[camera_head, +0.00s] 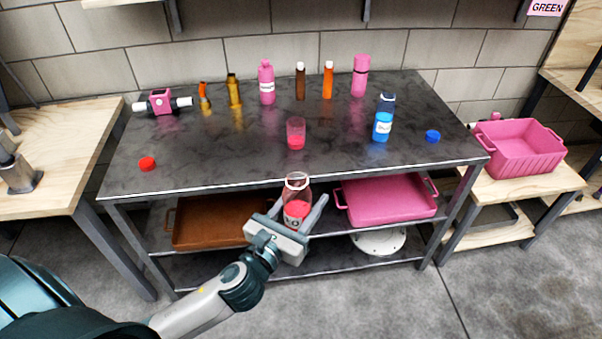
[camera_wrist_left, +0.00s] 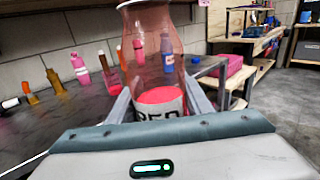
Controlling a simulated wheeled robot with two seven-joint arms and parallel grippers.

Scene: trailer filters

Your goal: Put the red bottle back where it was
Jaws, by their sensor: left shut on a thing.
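The red bottle (camera_head: 297,185) is clear glass with red contents and a white label. My left gripper (camera_head: 299,207) is shut on it, with one finger on each side. The bottle is held roughly upright in front of the table's front edge, apart from the tabletop. In the left wrist view the red bottle (camera_wrist_left: 158,97) stands between the fingers, its label partly hidden by the gripper body. A red cap (camera_head: 147,164) lies at the front left of the dark table (camera_head: 220,150). My right gripper is not in view.
A clear cup (camera_head: 296,134) with red contents stands mid-table. A blue bottle (camera_head: 383,122) and blue cap (camera_head: 433,136) are at right. Several bottles line the back, including a pink bottle (camera_head: 266,84). Brown (camera_head: 210,225) and pink (camera_head: 388,200) trays sit below. The front left tabletop is mostly clear.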

